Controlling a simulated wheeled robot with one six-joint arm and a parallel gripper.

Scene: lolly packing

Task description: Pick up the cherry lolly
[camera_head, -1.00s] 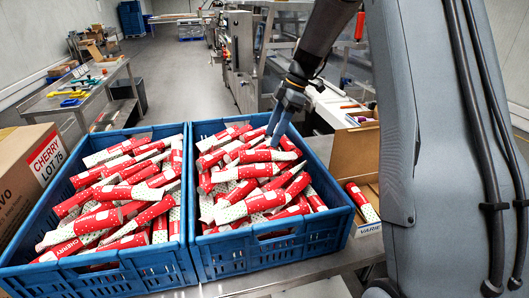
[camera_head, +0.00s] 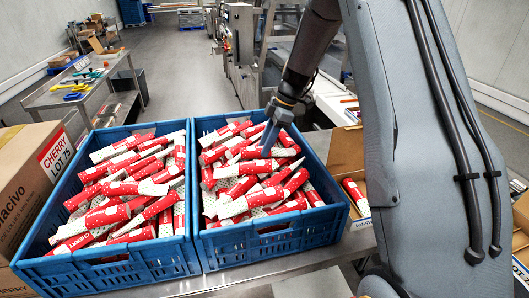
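Red-and-white wrapped cherry lollies fill two blue crates side by side. The left crate (camera_head: 158,268) holds a heap of them, and one lolly (camera_head: 140,188) near its middle shows clearly. The right crate (camera_head: 283,243) holds a similar heap, with a lolly (camera_head: 248,168) lying across its upper part. My gripper (camera_head: 268,144) points down over the back of the right crate, its blue fingers just above or among the lollies there. The fingers overlap in this view, so I cannot tell their gap or whether they touch a lolly.
An open cardboard box (camera_head: 347,150) with a lolly (camera_head: 355,196) inside stands right of the crates, partly behind my arm. Clear floor lies beyond the crates.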

